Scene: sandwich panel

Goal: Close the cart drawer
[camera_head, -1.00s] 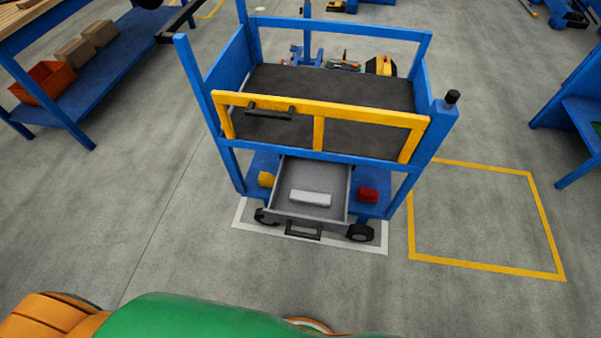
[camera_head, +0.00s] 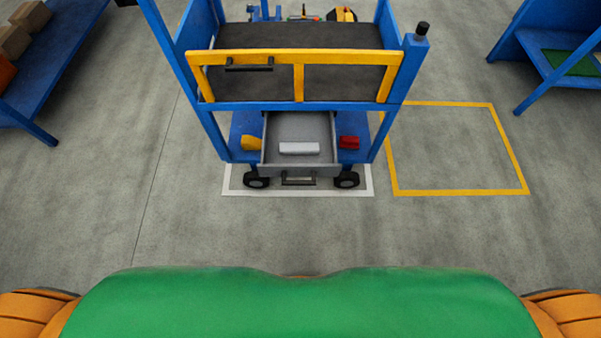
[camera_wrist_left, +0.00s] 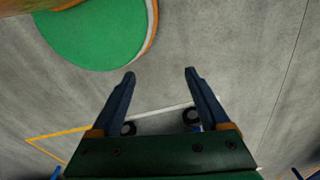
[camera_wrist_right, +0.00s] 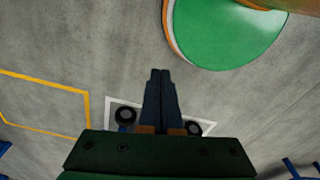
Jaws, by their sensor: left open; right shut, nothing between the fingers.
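The blue cart (camera_head: 310,107) stands ahead of me in the head view, with a yellow front frame on its upper part. Its grey drawer (camera_head: 316,133) is pulled out toward me below that frame. A white block (camera_head: 299,148) lies in the drawer, and a dark handle (camera_head: 299,179) is on the drawer's front. My left gripper (camera_wrist_left: 160,72) is open and empty in the left wrist view, above bare floor. My right gripper (camera_wrist_right: 160,72) is shut and empty in the right wrist view. Neither gripper shows in the head view, and both are apart from the drawer.
A yellow item (camera_head: 251,143) and a red item (camera_head: 349,142) sit on the cart's lower shelf beside the drawer. A white floor outline (camera_head: 365,190) surrounds the wheels. A yellow floor square (camera_head: 460,193) is empty at right. Blue benches stand at both sides. The floor before me is clear.

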